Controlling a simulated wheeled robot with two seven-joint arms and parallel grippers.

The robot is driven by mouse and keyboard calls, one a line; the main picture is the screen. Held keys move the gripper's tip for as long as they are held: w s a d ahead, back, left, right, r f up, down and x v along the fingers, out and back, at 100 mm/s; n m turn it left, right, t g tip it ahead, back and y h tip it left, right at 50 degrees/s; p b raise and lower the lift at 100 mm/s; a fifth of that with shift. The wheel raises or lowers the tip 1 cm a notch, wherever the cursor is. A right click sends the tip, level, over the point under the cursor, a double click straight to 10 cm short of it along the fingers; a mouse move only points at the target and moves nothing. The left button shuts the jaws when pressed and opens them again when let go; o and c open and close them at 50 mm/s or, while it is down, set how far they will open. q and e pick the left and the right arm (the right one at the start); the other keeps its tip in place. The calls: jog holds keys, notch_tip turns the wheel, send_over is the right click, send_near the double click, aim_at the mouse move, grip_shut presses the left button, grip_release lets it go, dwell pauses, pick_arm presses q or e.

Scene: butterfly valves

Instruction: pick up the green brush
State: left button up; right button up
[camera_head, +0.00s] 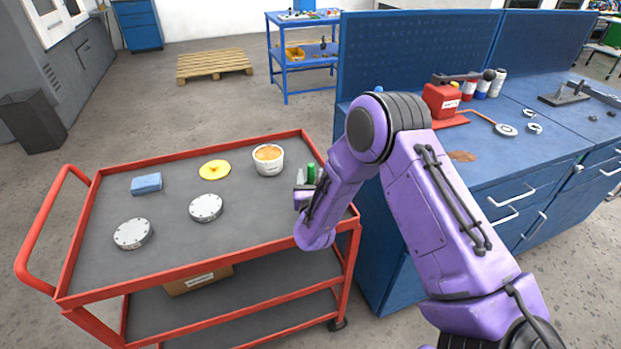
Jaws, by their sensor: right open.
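A small green upright piece, which looks like part of the green brush (311,173), shows at the right end of the red cart's top. The rest of the brush is hidden behind my right forearm. My right gripper (302,180) is open at the end of the purple arm, over the right side of the cart. It is mostly hidden by its own wrist, close to the green piece. I cannot tell whether they touch. My left gripper is not in view.
The red cart (189,277) holds a white tub (268,160), a yellow disc (215,169), a blue block (146,184) and two grey round flanges (206,208). A blue workbench (510,158) with a red can (441,100) stands close on the right.

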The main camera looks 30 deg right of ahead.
jog(key=shift+w, duration=0.1)
grip_shut()
jog(key=shift+d, duration=0.1)
